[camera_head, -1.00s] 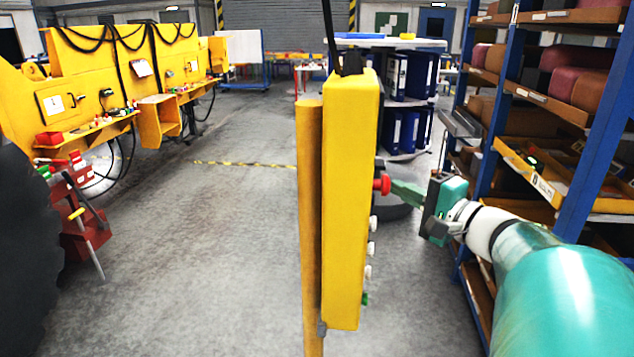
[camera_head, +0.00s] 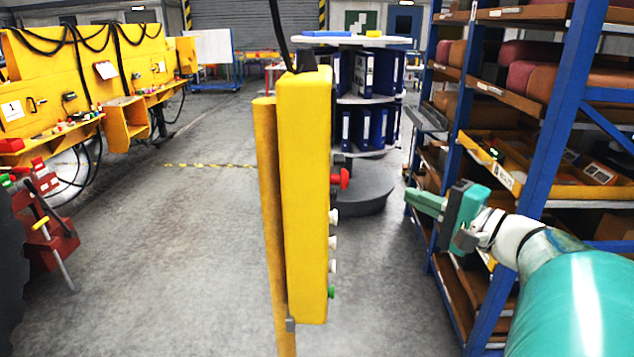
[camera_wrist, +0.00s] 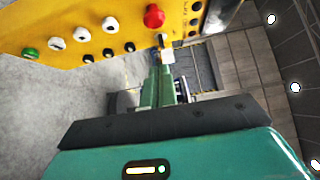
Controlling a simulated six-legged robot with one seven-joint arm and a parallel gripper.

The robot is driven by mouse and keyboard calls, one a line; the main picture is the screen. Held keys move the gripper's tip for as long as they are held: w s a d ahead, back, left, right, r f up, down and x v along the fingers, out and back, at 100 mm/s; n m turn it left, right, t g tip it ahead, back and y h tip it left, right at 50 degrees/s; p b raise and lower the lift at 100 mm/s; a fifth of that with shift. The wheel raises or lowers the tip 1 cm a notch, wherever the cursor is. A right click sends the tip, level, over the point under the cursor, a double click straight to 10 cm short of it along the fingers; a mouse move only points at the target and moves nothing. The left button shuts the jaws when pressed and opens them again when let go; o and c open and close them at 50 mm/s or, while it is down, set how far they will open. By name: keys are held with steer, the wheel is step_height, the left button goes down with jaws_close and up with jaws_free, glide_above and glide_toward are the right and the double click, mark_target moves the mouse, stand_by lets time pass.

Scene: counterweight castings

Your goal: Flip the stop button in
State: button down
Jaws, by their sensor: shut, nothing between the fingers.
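The red stop button (camera_head: 340,178) sticks out from the right side of a yellow control box (camera_head: 305,200) on a yellow post. Below it on the same face are several white buttons and a green one (camera_head: 331,292). In the wrist view the red button (camera_wrist: 154,16) shows at the top, on the yellow panel (camera_wrist: 75,20). My gripper (camera_head: 410,200) is shut and empty, to the right of the button and apart from it, with a clear gap. In the wrist view my gripper's fingers (camera_wrist: 163,60) point towards the panel beneath the red button.
A blue-framed shelf rack (camera_head: 545,140) with bins stands close on the right, behind my arm. A round stand with blue binders (camera_head: 370,125) is behind the box. A yellow machine (camera_head: 60,80) and a red tool rack (camera_head: 50,225) stand left. The grey floor between is open.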

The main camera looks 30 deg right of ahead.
steer(key=shift+v, duration=1.2)
steer(key=shift+s, duration=0.1)
steer(key=w+a+f+n+g+y, duration=0.2)
steer(key=a+f+g, duration=0.15)
steer(key=a, duration=0.45)
steer(key=w+a+f+n+g+y, duration=0.1)
steer(key=w+a+f+n+g, duration=0.2)
steer(key=a, duration=0.5)
steer(key=s+a+f+n+g+h, duration=0.2)
steer(key=a+f+n+h, duration=0.1)
steer(key=a+f+n, duration=0.1)
steer(key=s+a+f+n+g+h, duration=0.3)
steer(key=a+n, duration=0.3)
steer(key=a, duration=0.3)
steer(key=shift+s+f+n+g+h, duration=0.2)
steer(key=shift+f+n+g+h, duration=0.2)
steer(key=shift+f, duration=0.35)
